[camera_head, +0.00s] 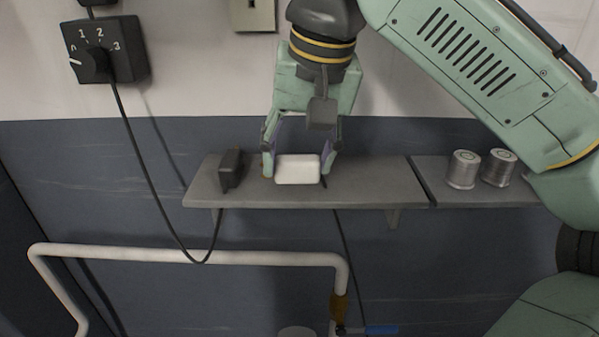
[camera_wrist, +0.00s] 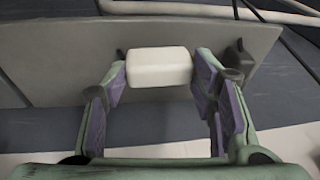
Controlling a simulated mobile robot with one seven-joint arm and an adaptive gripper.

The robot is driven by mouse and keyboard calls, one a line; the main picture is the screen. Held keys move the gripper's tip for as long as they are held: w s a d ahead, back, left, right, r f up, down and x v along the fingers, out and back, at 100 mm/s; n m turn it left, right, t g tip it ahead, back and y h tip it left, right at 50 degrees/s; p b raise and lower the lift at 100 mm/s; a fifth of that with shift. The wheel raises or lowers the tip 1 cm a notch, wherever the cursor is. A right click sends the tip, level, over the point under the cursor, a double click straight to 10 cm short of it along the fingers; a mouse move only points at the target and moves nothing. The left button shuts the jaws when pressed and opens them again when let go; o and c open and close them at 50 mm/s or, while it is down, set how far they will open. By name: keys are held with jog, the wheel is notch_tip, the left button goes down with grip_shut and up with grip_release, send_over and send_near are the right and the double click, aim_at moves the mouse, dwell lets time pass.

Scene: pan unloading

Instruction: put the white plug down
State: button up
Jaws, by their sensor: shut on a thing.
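The white plug (camera_head: 297,170) is a small rounded white block, between the fingers of my gripper (camera_head: 298,172) at the front part of the grey shelf (camera_head: 375,185). It also shows in the wrist view as a white block (camera_wrist: 159,67) between the two purple-padded fingertips of my gripper (camera_wrist: 160,75). My gripper points down and is shut on the plug. The plug is at or just above the shelf top; I cannot tell whether it touches. A dark cord runs down below the shelf near its right side.
A black plug (camera_head: 231,170) stands on the shelf to the left, near my gripper. Two metal cans (camera_head: 463,170) stand on the right shelf section. A black dial box (camera_head: 104,50) with a hanging cord is on the wall. A white pipe (camera_head: 190,256) runs below the shelf.

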jog(key=shift+f, duration=0.7)
jog(key=shift+r, duration=0.2)
jog(key=shift+f, duration=0.15)
jog(key=o, duration=1.1)
jog(key=shift+o, duration=0.2)
jog(key=p+v, duration=0.6)
jog(key=v, duration=0.6)
jog(key=shift+p, duration=0.4)
